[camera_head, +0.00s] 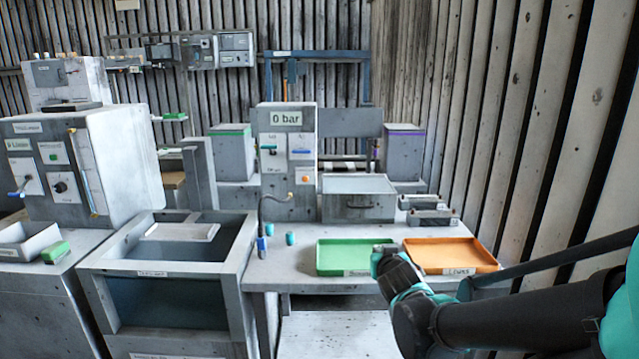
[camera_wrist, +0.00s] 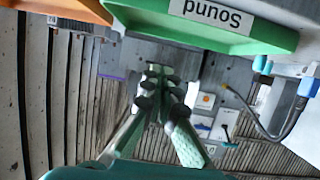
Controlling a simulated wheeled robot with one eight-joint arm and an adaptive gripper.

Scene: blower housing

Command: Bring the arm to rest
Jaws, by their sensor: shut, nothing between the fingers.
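My gripper (camera_head: 384,252) is at the lower right of the head view, in front of the workbench, at the end of my black and teal arm. The wrist picture is upside down, and the fingers point toward the back panel and slatted wall. Whether the gripper touches a tray cannot be told.
A green tray (camera_head: 340,246) labelled "Sound" and an orange tray (camera_head: 455,246) lie on the bench. Blue-teal cylinders (camera_head: 290,238) and a hose stand left of them. A panel (camera_head: 287,150) reads "0 bar". An open grey tank (camera_head: 245,262) stands at left; slatted wall at right.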

